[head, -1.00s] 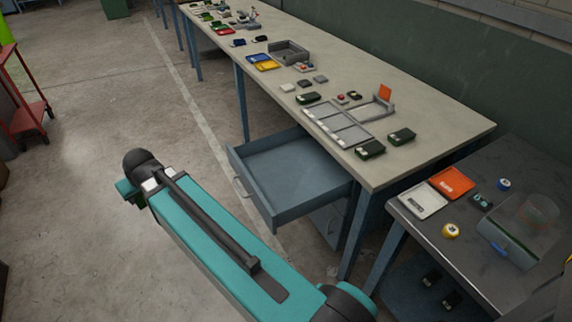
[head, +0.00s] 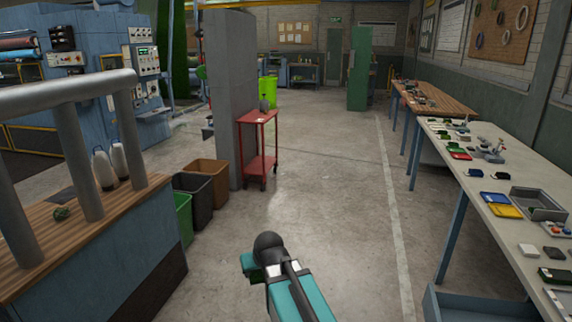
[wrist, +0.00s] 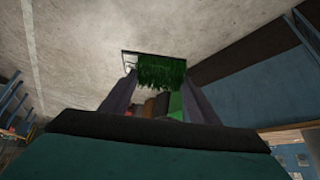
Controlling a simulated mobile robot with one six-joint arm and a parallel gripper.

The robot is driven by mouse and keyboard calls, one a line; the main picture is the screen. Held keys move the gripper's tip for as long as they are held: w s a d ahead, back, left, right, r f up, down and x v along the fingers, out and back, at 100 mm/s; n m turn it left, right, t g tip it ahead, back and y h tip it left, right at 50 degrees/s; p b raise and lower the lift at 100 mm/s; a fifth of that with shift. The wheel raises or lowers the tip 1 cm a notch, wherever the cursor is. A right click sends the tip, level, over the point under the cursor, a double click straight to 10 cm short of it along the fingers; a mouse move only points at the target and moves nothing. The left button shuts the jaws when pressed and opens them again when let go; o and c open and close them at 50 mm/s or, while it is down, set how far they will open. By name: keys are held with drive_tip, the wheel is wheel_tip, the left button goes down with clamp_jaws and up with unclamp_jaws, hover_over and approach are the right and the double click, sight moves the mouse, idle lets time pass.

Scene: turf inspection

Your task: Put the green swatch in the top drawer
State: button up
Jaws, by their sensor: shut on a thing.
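The green swatch (wrist: 160,68), a tufted piece of dark green turf with a pale patch at its left edge, is in the wrist view. My gripper (wrist: 158,84) is shut on it, with one finger on each side. In the head view my arm hides most of the gripper. The top drawer (head: 470,306) under the right-hand bench is pulled out. Only its far part shows, at the bottom right of the head view, and the rest is cut off. My gripper is to the left of the drawer, apart from it, over the floor.
The long bench (head: 480,165) on the right carries trays and small items. A wooden bench (head: 90,235) with grey posts stands at left, beside several bins (head: 206,185) and a red trolley (head: 258,150). The floor (head: 335,200) between is clear.

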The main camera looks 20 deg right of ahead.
sight(259, 272)
drive_tip(key=shift+w+f, duration=0.1)
drive_tip(key=shift+w, duration=0.05)
drive_tip(key=shift+f+b, duration=0.2)
drive_tip(key=shift+b, duration=0.5)
drive_tip(key=w+f+b, duration=0.1)
drive_tip(key=b, duration=0.3)
drive_tip(key=shift+m+b, duration=0.3)
drive_tip(key=shift+w+f+h+b, duration=0.1)
drive_tip(key=shift+f+h+b, duration=0.15)
drive_tip(key=shift+b, duration=0.95)
drive_tip(key=b, duration=0.6)
drive_tip(key=shift+w+f+m+h, duration=0.2)
drive_tip(key=shift+w+m+h, duration=0.05)
drive_tip(key=shift+m, duration=0.15)
drive_tip(key=b, duration=0.4)
drive_tip(key=shift+f+m+b, duration=0.15)
drive_tip(key=shift+m+b, duration=0.15)
drive_tip(key=shift+b, duration=0.1)
drive_tip(key=b, duration=0.5)
drive_tip(key=shift+s+f+m+h, duration=0.1)
drive_tip(key=shift+s+m+h, duration=0.15)
drive_tip(key=shift+m+h, duration=0.15)
